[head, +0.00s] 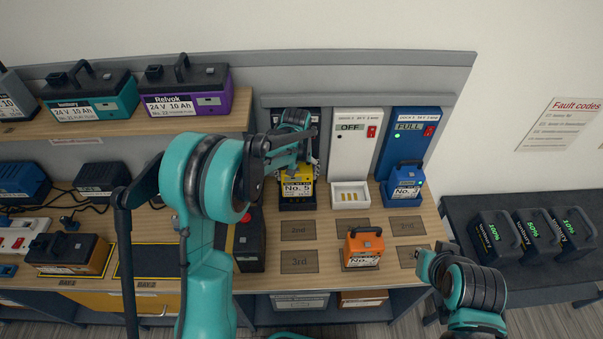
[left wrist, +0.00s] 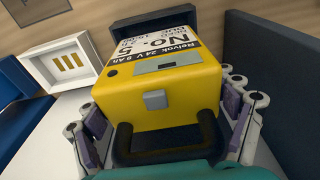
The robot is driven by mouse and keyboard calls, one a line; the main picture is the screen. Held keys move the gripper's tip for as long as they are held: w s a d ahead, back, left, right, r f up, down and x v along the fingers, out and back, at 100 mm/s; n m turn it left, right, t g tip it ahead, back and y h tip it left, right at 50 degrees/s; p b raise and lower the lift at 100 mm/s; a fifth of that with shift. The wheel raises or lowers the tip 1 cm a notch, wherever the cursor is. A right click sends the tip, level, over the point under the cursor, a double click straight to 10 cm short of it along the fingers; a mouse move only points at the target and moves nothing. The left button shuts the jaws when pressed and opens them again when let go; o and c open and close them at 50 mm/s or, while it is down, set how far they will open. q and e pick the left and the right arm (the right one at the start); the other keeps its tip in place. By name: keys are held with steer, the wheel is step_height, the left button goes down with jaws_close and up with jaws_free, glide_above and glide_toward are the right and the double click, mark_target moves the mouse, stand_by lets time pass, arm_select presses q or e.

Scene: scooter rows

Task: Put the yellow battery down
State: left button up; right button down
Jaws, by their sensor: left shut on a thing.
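The yellow battery (head: 297,187), labelled No. 5, is upright at the dark tray (head: 297,205) of the leftmost charger. My left gripper (head: 300,170) is shut on it from above. In the left wrist view the yellow battery (left wrist: 160,90) sits between the two padded fingers (left wrist: 165,130), its black handle close to the camera. Its lower end is at the tray, but I cannot tell whether it rests fully on the bottom. My right gripper (head: 432,265) is at the lower right, over the bench edge, its fingers not clearly visible.
The white charger (head: 353,150), marked OFF, has an empty tray. The blue charger (head: 409,140), marked FULL, holds a blue battery (head: 405,185). An orange battery (head: 363,247) stands on a marked bench spot, with bare marked spots around it.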

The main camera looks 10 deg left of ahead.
mark_target(297, 181)
arm_select(q)
steer(key=shift+f+b, duration=0.45)
steer(key=shift+f, duration=1.2)
steer(key=shift+f, duration=0.2)
steer(key=o, duration=1.7)
steer(key=shift+r, duration=0.1)
